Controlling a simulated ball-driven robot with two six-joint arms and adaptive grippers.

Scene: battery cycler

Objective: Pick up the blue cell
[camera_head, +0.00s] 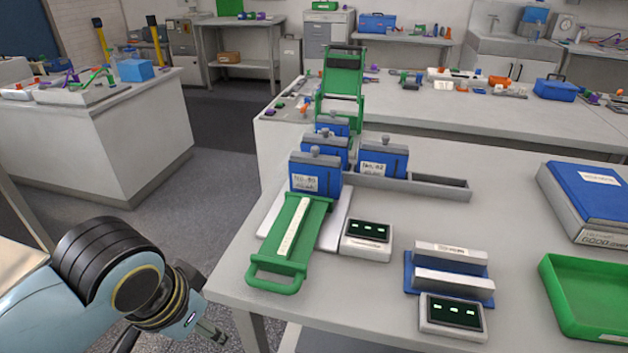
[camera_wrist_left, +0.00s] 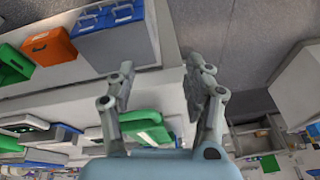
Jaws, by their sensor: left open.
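Several blue cells with white labels and grey knobs stand upright on the table in the head view. The front blue cell (camera_head: 315,181) is at the head of a green-handled sled (camera_head: 280,248). Another blue cell (camera_head: 383,160) stands to its right by a grey rack (camera_head: 440,188). Two more are behind, partly hidden. I cannot tell which cell is meant. My left gripper (camera_head: 212,331) is low at the left, off the table's front-left edge and well away from the cells. In the left wrist view my left gripper (camera_wrist_left: 163,84) is open, with nothing between its fingers.
Two small meters with dark displays, (camera_head: 367,241) and (camera_head: 453,317), and a blue holder with grey bars (camera_head: 449,269) stand near the sled. An open aisle is left of the table.

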